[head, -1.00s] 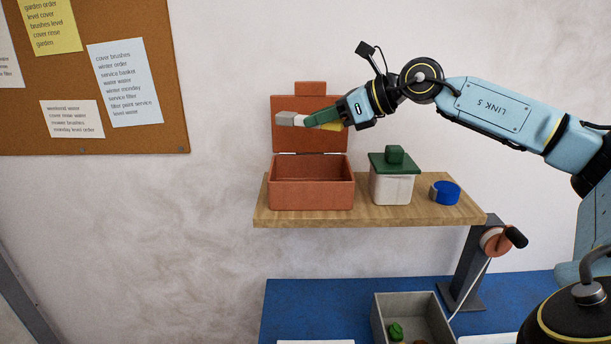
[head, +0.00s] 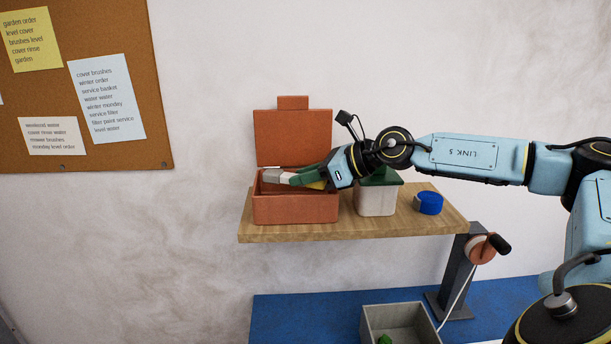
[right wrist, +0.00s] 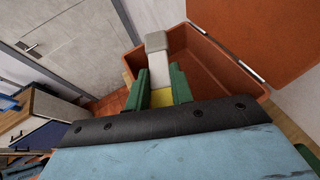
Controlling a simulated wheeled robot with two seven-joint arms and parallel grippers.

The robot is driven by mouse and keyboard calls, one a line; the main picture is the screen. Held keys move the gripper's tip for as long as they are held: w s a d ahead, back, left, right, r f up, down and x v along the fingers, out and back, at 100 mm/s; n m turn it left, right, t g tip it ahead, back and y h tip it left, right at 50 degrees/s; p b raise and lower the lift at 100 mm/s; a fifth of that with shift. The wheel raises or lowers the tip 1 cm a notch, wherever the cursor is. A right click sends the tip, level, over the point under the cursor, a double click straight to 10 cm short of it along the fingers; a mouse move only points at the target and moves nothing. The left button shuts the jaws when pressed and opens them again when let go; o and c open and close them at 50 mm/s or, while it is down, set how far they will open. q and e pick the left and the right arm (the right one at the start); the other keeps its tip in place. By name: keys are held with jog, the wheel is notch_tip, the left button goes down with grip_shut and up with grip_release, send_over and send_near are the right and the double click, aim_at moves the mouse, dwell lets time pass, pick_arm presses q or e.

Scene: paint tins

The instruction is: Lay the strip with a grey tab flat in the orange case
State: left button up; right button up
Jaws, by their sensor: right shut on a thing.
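The orange case (head: 295,210) stands on the wooden shelf with its lid (head: 293,138) raised at the back. My right gripper (head: 303,178) comes in from the right, its green fingers shut on the pale strip (head: 287,179). The strip's grey tab (head: 272,175) points left over the case opening. In the right wrist view, the strip (right wrist: 160,68) runs between the fingers (right wrist: 161,85), with the grey tab (right wrist: 156,41) at its far end above the case (right wrist: 208,72). I cannot tell whether the strip is below the rim. My left gripper is out of view.
A white tin with a green lid (head: 375,200) stands right of the case, under my right wrist. A blue roll (head: 429,203) lies further right on the shelf (head: 400,224). A grey bin (head: 392,319) sits on the blue surface (head: 300,310) below.

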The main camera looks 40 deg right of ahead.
jog(key=shift+f+b, duration=0.45)
jog(key=shift+f, duration=0.05)
jog(key=o, duration=1)
jog(key=shift+r, duration=0.1)
jog(key=shift+r+p, duration=0.45)
jog(key=shift+p, duration=0.1)
jog(key=shift+b+v, duration=3.05)
jog(key=shift+v, duration=2.95)
